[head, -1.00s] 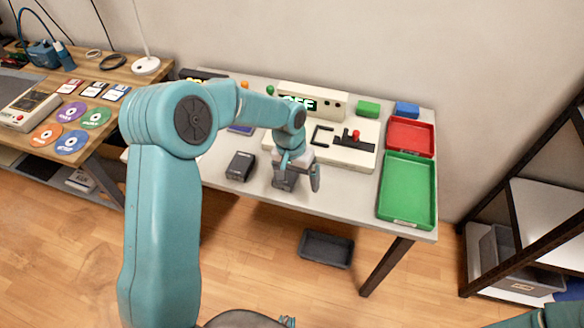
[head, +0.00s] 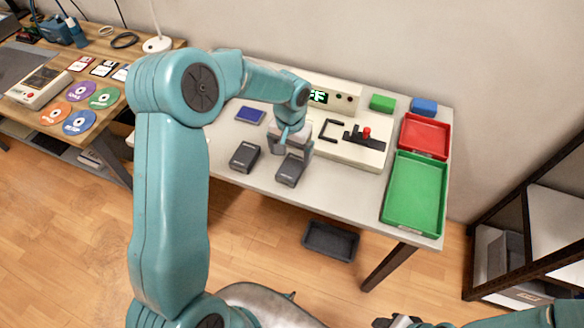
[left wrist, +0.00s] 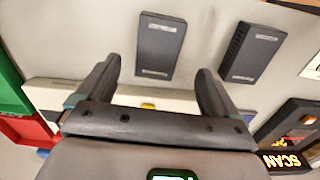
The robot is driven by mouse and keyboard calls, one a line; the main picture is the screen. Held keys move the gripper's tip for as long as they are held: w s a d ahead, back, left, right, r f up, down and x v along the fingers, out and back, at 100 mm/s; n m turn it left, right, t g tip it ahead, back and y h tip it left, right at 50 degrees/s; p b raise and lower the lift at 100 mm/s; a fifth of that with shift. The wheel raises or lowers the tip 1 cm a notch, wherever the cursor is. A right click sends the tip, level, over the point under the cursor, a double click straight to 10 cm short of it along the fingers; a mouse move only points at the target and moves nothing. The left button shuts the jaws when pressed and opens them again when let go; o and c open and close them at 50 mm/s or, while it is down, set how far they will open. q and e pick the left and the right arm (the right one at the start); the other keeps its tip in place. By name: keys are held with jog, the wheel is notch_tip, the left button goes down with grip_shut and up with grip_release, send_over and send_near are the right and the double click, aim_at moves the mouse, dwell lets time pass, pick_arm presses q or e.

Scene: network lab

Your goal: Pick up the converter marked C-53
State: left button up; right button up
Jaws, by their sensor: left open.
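Two dark grey box-shaped converters lie on the white table, a left one (head: 245,156) and a right one (head: 290,169). Each has a small pale label, too small to read, so I cannot tell which is C-53. In the left wrist view the right one (left wrist: 161,47) lies ahead of the space between my fingers, and the left one (left wrist: 253,53) lies off to the right. My left gripper (head: 293,146) is open and empty, just behind the right converter. Part of my right arm shows at the bottom right, with what looks like its gripper (head: 398,321) cut off.
Behind my left gripper is a cream console (head: 352,148) with a red-knobbed lever. A blue flat item (head: 250,115) lies to the left. A red tray (head: 425,137) and a green tray (head: 413,193) are at the right. A dark bin (head: 330,240) is on the floor.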

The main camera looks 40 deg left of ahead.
aim_at(292, 167)
pick_arm(q)
jog(key=shift+d+f, duration=0.15)
jog(key=shift+f, duration=0.05)
notch_tip(292, 167, down, 5)
jog(key=shift+f+p, duration=0.1)
jog(key=shift+p, duration=0.4)
jog(key=shift+s+r, duration=0.2)
jog(key=shift+w+f, duration=0.1)
jog(key=c, duration=1.3)
